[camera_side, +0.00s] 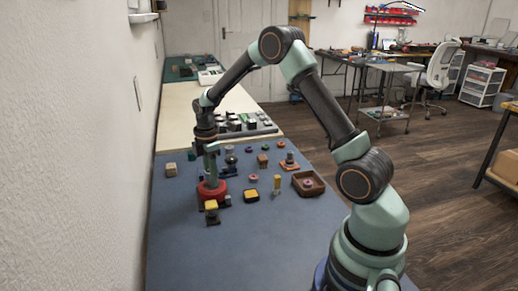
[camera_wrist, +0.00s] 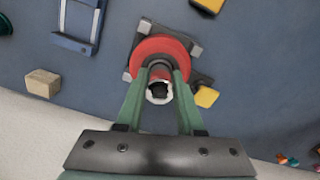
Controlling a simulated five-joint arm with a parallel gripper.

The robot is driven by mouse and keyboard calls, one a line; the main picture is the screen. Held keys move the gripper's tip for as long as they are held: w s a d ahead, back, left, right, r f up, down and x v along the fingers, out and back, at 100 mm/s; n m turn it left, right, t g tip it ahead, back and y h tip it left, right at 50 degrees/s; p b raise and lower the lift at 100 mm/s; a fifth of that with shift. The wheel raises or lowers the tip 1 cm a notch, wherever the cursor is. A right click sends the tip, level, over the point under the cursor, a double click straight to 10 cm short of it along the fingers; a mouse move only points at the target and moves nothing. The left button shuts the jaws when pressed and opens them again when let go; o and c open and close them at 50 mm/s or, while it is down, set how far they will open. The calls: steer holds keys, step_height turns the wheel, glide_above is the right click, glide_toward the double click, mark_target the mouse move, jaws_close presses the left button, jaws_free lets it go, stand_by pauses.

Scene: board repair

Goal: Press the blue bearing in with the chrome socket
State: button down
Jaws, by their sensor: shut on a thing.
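My gripper (camera_wrist: 162,72) is shut on the chrome socket (camera_wrist: 159,99), a silvery ring with a dark opening, in the wrist view. The socket is held over the middle of a red round part (camera_wrist: 146,46), which sits on a dark base with grey corner blocks. In the side view my gripper (camera_side: 212,178) reaches down to the red part (camera_side: 203,195). I cannot tell whether the socket touches anything below it. The blue bearing is not visible; the socket and fingers cover the middle of the red part.
A yellow block (camera_wrist: 206,97) is at the base's edge. A wooden block (camera_side: 171,169) stands left. To the right are a black-and-yellow piece (camera_side: 251,196), an upright yellow-topped piece (camera_side: 277,183) and a brown tray (camera_side: 317,190). The front of the blue mat (camera_side: 250,250) is clear.

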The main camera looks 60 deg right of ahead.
steer(key=shift+r, duration=3.5)
